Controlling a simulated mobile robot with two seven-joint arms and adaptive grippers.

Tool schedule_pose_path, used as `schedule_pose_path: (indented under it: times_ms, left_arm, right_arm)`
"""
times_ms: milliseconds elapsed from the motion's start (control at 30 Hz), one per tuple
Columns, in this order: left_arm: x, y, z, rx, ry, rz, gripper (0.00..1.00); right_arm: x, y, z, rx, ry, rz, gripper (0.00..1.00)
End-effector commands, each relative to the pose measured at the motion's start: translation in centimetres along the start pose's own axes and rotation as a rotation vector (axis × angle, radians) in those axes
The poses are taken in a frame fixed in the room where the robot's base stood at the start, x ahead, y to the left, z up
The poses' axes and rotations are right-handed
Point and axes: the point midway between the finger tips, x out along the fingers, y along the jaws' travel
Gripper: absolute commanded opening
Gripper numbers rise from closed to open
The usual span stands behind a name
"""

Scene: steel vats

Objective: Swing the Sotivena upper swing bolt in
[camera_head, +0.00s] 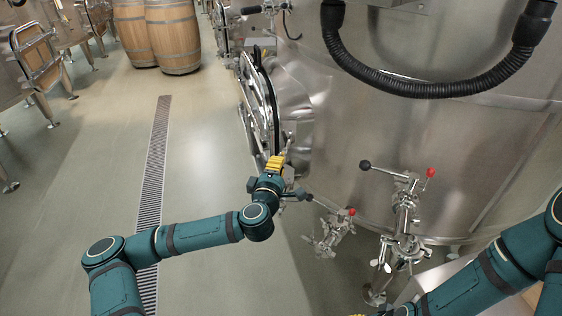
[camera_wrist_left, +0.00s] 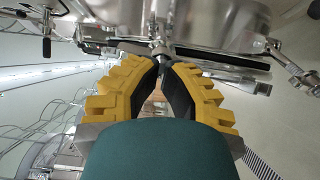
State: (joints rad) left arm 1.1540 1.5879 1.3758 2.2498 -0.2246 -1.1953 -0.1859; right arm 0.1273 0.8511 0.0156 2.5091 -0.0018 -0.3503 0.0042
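My left gripper (camera_head: 275,163) is at the near edge of the round steel manway door (camera_head: 262,105) on the vat's side. In the left wrist view its yellow fingers (camera_wrist_left: 162,66) converge, with their tips close together on a thin metal part that looks like the swing bolt (camera_wrist_left: 161,50). The tips hide much of this part. I cannot tell from these views whether it is the upper bolt.
The large steel vat (camera_head: 400,140) fills the right side, with a black hose (camera_head: 430,88) across it. Valves with red knobs (camera_head: 405,205) stick out near my left gripper. Wooden barrels (camera_head: 172,35) stand at the back. The floor around the drain grate (camera_head: 153,170) is clear.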

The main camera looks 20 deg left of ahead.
Motion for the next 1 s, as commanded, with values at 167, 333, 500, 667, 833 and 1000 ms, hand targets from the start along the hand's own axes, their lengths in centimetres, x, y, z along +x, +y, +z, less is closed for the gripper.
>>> schedule_pose_path:
  times_ms: [167, 333, 500, 667, 833, 1000]
  left_arm:
    - [0.1, 0.0, -0.5, 0.000, 0.001, 0.000, 0.00]
    - [0.2, 0.0, -1.3, 0.002, 0.002, 0.000, 0.00]
    - [0.3, 0.0, -2.1, 0.001, 0.001, 0.000, 0.00]
    - [0.3, 0.0, -2.4, 0.000, 0.001, -0.001, 0.00]
    - [0.5, 0.0, -2.7, 0.001, 0.001, 0.000, 0.00]
    - [0.7, 0.0, -3.4, 0.002, 0.001, 0.000, 0.00]
  right_arm:
    - [-0.1, 0.0, 0.0, 0.000, 0.000, 0.000, 0.47]
    - [-0.1, -0.1, 0.0, 0.000, 0.000, 0.000, 0.47]
    - [-0.2, -0.1, 0.0, 0.000, 0.000, 0.000, 0.47]
    - [-0.3, -0.1, 0.0, 0.000, 0.000, 0.000, 0.47]
    - [-0.3, -0.1, 0.0, 0.000, 0.000, 0.000, 0.47]
    - [-0.3, -0.1, 0.0, 0.000, 0.000, 0.000, 0.47]
